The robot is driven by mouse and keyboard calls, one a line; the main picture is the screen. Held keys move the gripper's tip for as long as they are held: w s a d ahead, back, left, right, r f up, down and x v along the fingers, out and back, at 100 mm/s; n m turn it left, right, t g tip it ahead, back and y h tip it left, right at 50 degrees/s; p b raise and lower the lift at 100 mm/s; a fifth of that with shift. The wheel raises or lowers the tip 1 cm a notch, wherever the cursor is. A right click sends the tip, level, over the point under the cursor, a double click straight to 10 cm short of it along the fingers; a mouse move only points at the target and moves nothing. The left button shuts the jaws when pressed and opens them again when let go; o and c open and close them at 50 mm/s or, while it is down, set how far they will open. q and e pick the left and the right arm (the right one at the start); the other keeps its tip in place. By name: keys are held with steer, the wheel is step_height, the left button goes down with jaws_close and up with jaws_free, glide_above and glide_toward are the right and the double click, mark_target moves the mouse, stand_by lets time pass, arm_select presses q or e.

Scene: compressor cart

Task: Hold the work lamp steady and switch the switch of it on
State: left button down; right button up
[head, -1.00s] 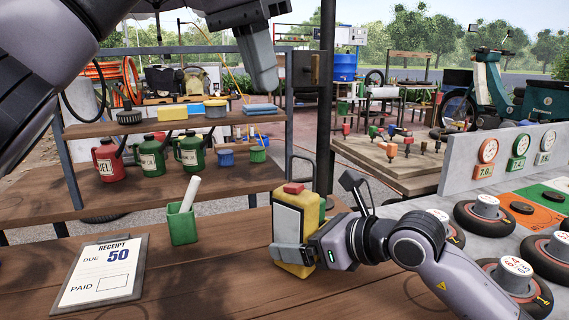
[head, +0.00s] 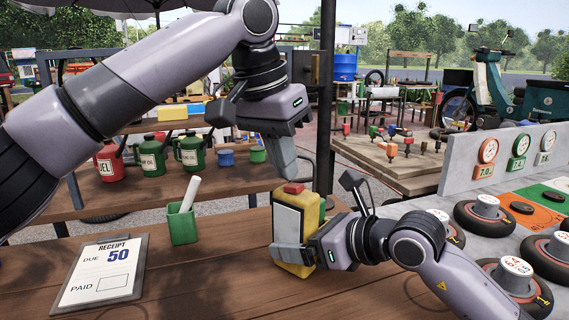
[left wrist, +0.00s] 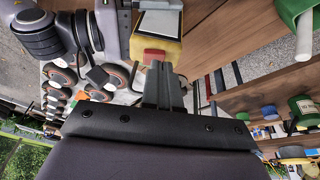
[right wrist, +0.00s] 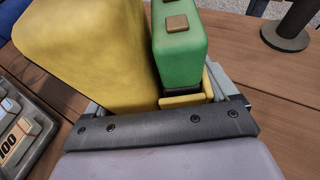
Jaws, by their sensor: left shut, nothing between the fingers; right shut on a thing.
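The work lamp (head: 312,210) is a yellow upright box with a pale front panel, standing on the wooden bench. Its red switch (head: 293,188) is on top; the left wrist view shows it too (left wrist: 154,56). My right gripper (head: 297,254) is shut on the lamp's lower part, from the right. In the right wrist view, the yellow lamp body (right wrist: 85,50) and a green block with brown pads (right wrist: 180,45) fill the jaws' area. My left gripper (head: 291,174) is shut and empty, pointing down just above the switch. I cannot tell whether it touches.
Fuel cans (head: 150,158) are on the shelf behind. A dark post (head: 325,100) rises behind the lamp. Wheels with gauges (head: 485,212) lie at right.

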arm_select(q)
steer(key=shift+f, duration=0.35)
steer(key=shift+f, duration=0.1)
